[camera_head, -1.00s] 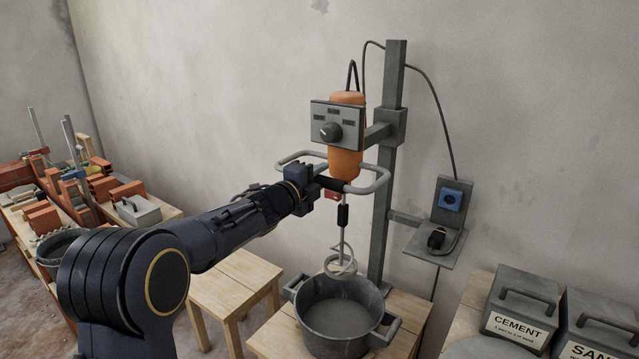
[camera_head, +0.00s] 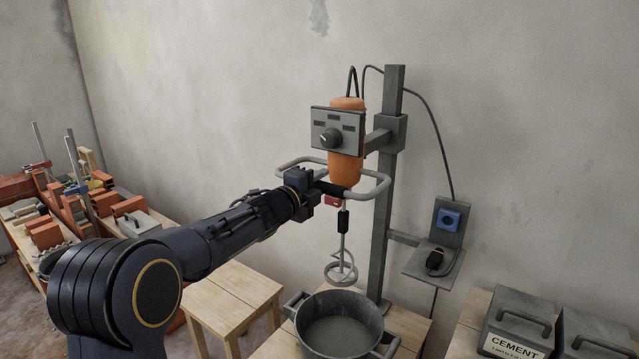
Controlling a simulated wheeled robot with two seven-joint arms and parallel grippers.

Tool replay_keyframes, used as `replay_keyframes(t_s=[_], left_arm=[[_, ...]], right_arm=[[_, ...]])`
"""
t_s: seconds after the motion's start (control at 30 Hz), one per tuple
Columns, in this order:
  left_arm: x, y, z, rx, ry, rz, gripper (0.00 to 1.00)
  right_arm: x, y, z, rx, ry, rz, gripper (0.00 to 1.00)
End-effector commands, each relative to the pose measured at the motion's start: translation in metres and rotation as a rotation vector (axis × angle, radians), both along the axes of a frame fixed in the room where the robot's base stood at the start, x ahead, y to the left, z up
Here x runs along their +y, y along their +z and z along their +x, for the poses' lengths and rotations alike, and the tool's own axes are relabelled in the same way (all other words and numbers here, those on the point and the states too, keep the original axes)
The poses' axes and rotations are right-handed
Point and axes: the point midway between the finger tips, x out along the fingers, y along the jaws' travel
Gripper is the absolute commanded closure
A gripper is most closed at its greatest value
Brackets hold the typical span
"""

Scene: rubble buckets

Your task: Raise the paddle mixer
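The paddle mixer has an orange motor body (camera_head: 345,170), a grey control box with a dial (camera_head: 338,131) and a grey looped handle (camera_head: 372,190). It sits upright on a carriage on a grey post (camera_head: 381,230). Its spiral paddle (camera_head: 341,270) hangs above the rim of a dark grey bucket (camera_head: 340,325). My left gripper (camera_head: 318,187) is at the black grip on the near left side of the handle and appears shut on it. Its fingertips are partly hidden. My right gripper is not in view.
A wall bracket holds a blue socket (camera_head: 449,219) and a black plug (camera_head: 435,260); a cable runs to it. Cement box (camera_head: 515,320) stands at lower right. A wooden stool (camera_head: 230,295) is left of the bucket. Bricks and tools crowd the benches at far left.

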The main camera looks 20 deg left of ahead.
Motion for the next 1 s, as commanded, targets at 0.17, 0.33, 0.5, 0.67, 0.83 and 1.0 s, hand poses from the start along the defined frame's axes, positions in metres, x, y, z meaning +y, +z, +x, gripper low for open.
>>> replay_keyframes(t_s=[0.17,0.33,0.5,0.67,0.83,1.0], left_arm=[[0.001,0.009,0.000,-0.015,0.000,-0.005,0.53],[0.000,0.007,0.000,-0.011,0.000,-0.004,0.53],[0.002,0.005,-0.004,-0.010,0.001,-0.004,0.53],[0.010,0.004,-0.026,-0.012,0.001,-0.006,0.53],[0.020,0.005,-0.054,-0.012,0.001,-0.007,0.53],[0.026,0.006,-0.070,-0.012,0.001,-0.005,0.53]], right_arm=[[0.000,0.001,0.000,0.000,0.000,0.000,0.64],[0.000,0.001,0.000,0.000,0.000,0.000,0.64],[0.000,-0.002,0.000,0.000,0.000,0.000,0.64],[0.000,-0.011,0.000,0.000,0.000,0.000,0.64],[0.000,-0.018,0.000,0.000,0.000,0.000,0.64],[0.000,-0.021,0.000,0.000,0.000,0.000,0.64]])
